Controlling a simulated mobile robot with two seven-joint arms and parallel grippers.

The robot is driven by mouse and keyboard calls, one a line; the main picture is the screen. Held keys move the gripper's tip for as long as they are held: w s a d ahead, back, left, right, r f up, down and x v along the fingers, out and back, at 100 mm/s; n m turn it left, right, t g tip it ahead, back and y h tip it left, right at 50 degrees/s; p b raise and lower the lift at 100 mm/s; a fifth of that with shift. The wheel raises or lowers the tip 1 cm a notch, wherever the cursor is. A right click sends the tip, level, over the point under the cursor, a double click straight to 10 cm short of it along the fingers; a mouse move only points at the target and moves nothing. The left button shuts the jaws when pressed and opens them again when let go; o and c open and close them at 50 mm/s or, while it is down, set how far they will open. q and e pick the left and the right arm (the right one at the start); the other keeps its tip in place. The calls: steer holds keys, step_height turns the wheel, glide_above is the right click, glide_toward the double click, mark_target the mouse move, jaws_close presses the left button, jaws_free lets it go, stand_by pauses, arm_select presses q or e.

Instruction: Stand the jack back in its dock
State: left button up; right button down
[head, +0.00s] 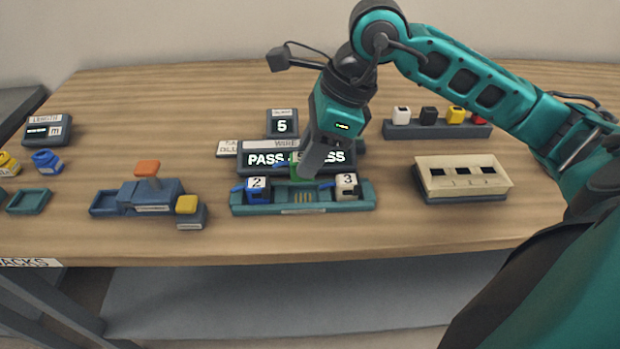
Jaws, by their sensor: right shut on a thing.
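My right gripper (306,170) reaches down from the upper right to the middle of the teal tester tray (303,209). It is shut on a small green piece (296,171), mostly hidden by the fingers; I cannot tell whether this piece touches the tray. A blue jack (258,192) tagged 2 and a white jack (346,186) tagged 3 sit on the tray, either side of the fingers. A dark rack (430,131) at the back right holds white, black, yellow and red jacks. I cannot tell which holder is the dock. My left gripper is not in view.
A blue crimping fixture (150,194) with an orange knob stands left. Small jacks (46,161) and a teal dish (29,201) are far left.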

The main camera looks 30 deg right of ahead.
steer(key=shift+f+b, duration=0.6)
steer(key=shift+f, duration=2.1)
steer(key=c, duration=0.8)
jaws_free()
steer(key=shift+r, duration=0.15)
steer(key=shift+c, duration=0.2)
steer(key=p+v, duration=0.1)
steer(key=v, duration=1.1)
steer(key=shift+p, duration=0.35)
steer(key=shift+s+r, duration=0.15)
